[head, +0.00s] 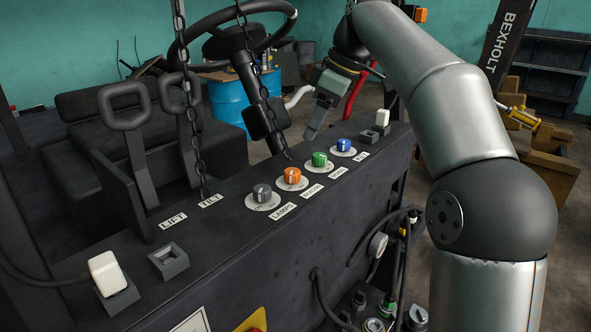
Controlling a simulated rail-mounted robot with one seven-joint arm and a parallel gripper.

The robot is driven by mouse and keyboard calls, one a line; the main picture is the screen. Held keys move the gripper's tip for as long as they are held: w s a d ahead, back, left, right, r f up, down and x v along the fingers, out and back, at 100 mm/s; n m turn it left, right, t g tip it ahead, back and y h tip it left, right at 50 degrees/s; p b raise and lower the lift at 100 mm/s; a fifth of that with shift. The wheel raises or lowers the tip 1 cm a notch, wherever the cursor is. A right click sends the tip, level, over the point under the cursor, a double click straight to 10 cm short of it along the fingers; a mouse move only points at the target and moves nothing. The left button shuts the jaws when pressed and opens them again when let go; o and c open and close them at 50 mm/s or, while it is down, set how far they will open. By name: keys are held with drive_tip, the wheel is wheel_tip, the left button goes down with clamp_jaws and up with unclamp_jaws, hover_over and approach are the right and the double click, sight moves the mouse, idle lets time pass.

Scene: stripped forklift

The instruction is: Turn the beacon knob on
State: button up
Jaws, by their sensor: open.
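The orange beacon knob (292,176) sits on a round white dial plate on the dark console, with a white label (312,191) in front that appears to read BEACON. A pale mark shows on the knob's top, but its exact setting is too small to read. My gripper (316,122) is open and empty, above and behind the knob row. It points down and is apart from the beacon knob, a little to its right. One finger shows clearly; the other is mostly hidden.
A grey knob (262,193) is left of the beacon knob; green (319,160) and blue (344,145) knobs are to its right. Hanging chains (193,110), the steering wheel (233,28) and two lever handles (125,105) stand left and behind. A white switch (382,118) is at the far end.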

sight(293, 171)
drive_tip(key=x, duration=1.1)
drive_tip(key=shift+a+f, duration=0.1)
drive_tip(key=shift+f, duration=0.1)
